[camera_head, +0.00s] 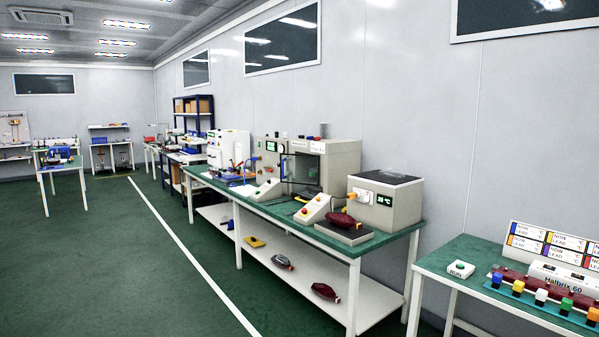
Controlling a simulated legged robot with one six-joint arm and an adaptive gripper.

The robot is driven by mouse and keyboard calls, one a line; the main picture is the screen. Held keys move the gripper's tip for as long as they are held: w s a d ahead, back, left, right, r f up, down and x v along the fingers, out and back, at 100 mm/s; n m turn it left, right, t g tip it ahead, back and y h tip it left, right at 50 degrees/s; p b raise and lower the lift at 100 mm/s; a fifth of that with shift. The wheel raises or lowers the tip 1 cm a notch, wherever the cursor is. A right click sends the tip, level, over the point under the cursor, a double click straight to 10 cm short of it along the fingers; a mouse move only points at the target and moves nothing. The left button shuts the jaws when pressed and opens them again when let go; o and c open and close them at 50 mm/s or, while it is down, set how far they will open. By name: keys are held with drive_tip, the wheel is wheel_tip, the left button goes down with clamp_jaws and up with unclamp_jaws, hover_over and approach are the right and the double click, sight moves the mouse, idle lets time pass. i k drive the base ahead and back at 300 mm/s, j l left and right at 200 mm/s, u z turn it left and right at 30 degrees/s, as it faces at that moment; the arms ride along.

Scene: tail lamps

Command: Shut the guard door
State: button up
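A beige machine (342,165) stands on the long green-topped bench in the middle of the view. A dark, see-through panel (304,170) on its front looks like the guard door. It is small in this view, and I cannot tell for certain how far open it stands. My gripper and arm are not in view.
The bench (385,241) also holds sloped control boxes (313,208), a grey box with a display (385,201) and a dark red lamp (341,219). Several lamps lie on its lower shelf (300,272). A second table (455,250) stands at right.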

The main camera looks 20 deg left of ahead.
sight(298, 170)
drive_tip(key=i+j+u, duration=0.65)
drive_tip(key=i, duration=0.3)
drive_tip(key=i+j+u, duration=0.35)
drive_tip(key=i, duration=0.2)
drive_tip(key=i+u, duration=0.35)
drive_tip(key=i, duration=0.2)
drive_tip(key=i+u, duration=0.15)
drive_tip(key=i, duration=0.55)
drive_tip(key=i+l+u, duration=0.2)
drive_tip(key=i, duration=0.55)
drive_tip(key=i+z, duration=0.25)
drive_tip(key=i, duration=0.25)
drive_tip(key=i+j+z, duration=0.1)
drive_tip(key=i+z, duration=0.2)
drive_tip(key=i, duration=0.15)
drive_tip(key=i+j+z, duration=0.25)
drive_tip(key=i, duration=0.25)
drive_tip(key=i+l+z, duration=0.1)
drive_tip(key=i+z, duration=0.25)
drive_tip(key=i, duration=0.15)
drive_tip(key=i+z, duration=0.35)
drive_tip(key=i, duration=0.15)
